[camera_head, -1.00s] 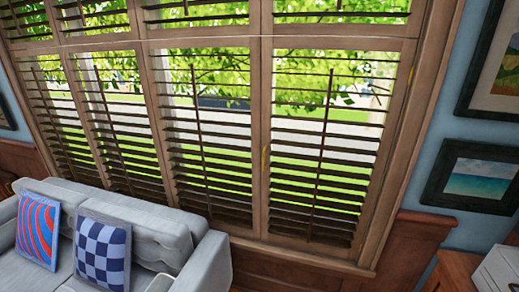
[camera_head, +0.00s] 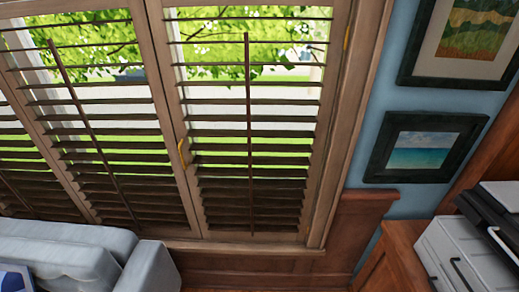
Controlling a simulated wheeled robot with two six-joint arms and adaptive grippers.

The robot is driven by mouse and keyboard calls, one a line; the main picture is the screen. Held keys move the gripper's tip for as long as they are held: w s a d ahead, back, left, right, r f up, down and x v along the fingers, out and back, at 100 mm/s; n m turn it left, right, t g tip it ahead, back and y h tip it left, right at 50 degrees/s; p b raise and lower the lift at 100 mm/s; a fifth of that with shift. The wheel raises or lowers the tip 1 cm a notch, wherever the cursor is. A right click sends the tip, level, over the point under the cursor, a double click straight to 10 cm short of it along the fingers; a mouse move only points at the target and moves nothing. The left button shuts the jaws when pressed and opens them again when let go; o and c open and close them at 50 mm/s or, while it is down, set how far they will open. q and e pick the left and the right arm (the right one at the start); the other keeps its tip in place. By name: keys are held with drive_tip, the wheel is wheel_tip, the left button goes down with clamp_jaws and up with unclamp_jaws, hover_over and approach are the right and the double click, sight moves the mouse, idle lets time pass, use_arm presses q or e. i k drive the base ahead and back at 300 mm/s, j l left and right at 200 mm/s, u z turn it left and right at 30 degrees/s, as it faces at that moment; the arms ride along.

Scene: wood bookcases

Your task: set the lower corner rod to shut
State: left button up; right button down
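The lower corner shutter panel stands at the right end of the window. Its vertical tilt rod (camera_head: 249,130) runs down the middle of the slats (camera_head: 285,145). The slats are apart, with greenery and light showing between them, more widely at the top than near the bottom. A second rod (camera_head: 95,140) runs down the panel to its left. A small yellow catch (camera_head: 181,152) sits on the frame between these panels. Neither of my grippers is in view.
A grey sofa (camera_head: 75,250) stands below the window at left. At right are a wooden cabinet (camera_head: 400,245) with a white and black device (camera_head: 470,255), and two framed pictures (camera_head: 425,147) on the blue wall. Wood panelling (camera_head: 345,235) lies below the sill.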

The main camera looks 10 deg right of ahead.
sight(245, 34)
drive_tip(key=i+l, duration=0.65)
drive_tip(key=i, duration=0.1)
